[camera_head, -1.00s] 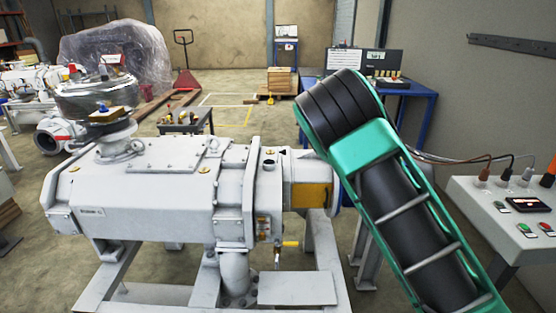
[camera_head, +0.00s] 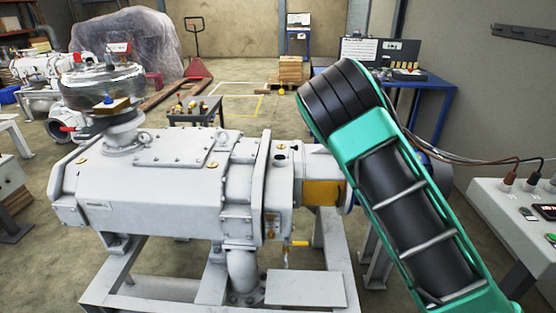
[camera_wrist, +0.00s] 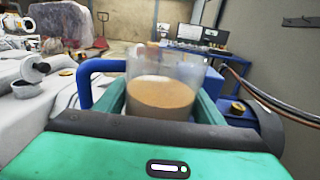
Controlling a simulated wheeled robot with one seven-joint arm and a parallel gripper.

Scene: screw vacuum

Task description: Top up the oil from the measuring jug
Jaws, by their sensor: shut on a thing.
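The measuring jug (camera_wrist: 162,88) is clear with a blue handle (camera_wrist: 88,78) on its left, and it holds brown oil. It looks nearly upright in the wrist view. My gripper (camera_wrist: 161,104) is shut on it, with green fingers on both sides. The grey screw vacuum pump (camera_head: 160,190) stands on a frame in the head view. My gripper and the jug are hidden behind my arm in the head view.
A blue table (camera_head: 430,83) with a case on it stands behind my arm. A control console (camera_head: 515,205) with cables is at the right. A small tool cart (camera_head: 195,108) stands behind the pump. Open floor lies further back.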

